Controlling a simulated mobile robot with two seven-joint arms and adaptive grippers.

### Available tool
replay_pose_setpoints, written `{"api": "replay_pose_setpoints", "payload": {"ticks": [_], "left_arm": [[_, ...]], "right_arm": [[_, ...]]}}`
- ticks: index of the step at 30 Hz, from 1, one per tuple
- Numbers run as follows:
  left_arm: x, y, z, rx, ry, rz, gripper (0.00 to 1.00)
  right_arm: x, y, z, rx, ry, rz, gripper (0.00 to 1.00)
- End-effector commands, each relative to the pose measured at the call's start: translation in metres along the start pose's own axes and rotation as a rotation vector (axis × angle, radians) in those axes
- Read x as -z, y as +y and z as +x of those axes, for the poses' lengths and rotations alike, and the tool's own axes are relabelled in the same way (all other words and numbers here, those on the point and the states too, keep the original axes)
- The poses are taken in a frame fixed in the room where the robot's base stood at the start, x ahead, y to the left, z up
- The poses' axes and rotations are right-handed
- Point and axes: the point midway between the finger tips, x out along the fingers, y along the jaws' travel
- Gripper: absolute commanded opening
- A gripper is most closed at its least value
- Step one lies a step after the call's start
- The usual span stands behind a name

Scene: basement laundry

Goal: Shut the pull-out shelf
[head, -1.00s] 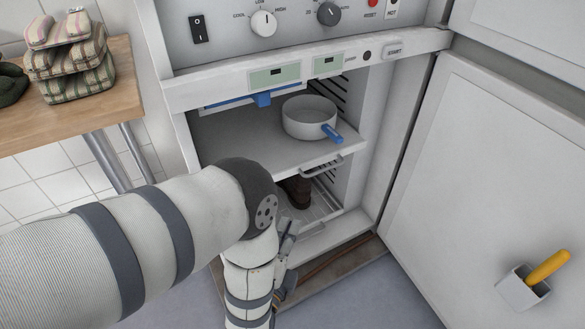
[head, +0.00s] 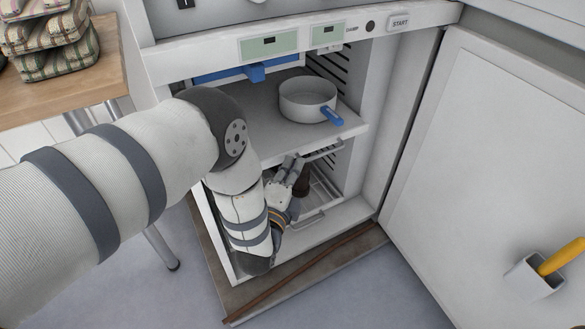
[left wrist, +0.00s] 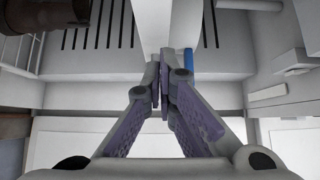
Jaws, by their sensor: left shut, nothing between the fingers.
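The pull-out shelf (head: 262,118) is a flat grey panel inside the open white cabinet, with a bar handle (head: 325,151) on its front edge at the right. It sticks out a little at the front. A white pot (head: 306,100) with a blue handle stands on it. My left gripper (head: 298,164) is shut and empty, just below the shelf's front edge and left of the bar handle. In the left wrist view its fingertips (left wrist: 162,82) are together. I cannot tell whether they touch the shelf. My right gripper is not in view.
A lower wire rack (head: 318,205) holds a dark brown object (head: 302,184), partly hidden by my gripper. The cabinet door (head: 490,150) stands open at the right, with a holder (head: 530,278) and yellow-handled tool. A wooden table (head: 70,95) with folded cloths is at the left.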

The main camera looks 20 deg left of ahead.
Motion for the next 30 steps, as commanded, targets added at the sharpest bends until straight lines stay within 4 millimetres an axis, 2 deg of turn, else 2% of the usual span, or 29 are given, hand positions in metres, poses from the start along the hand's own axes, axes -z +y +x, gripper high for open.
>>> {"api": "replay_pose_setpoints", "payload": {"ticks": [10,19,30], "left_arm": [[-0.002,0.0,0.002,0.001,0.0,0.0,0.0],[-0.032,0.0,0.032,0.002,0.001,0.002,0.0],[-0.036,-0.002,0.035,0.003,-0.004,0.001,0.0]], "right_arm": [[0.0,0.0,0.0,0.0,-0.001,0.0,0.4],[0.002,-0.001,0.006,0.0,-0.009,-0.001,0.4],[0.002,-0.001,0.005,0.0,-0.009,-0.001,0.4]]}}
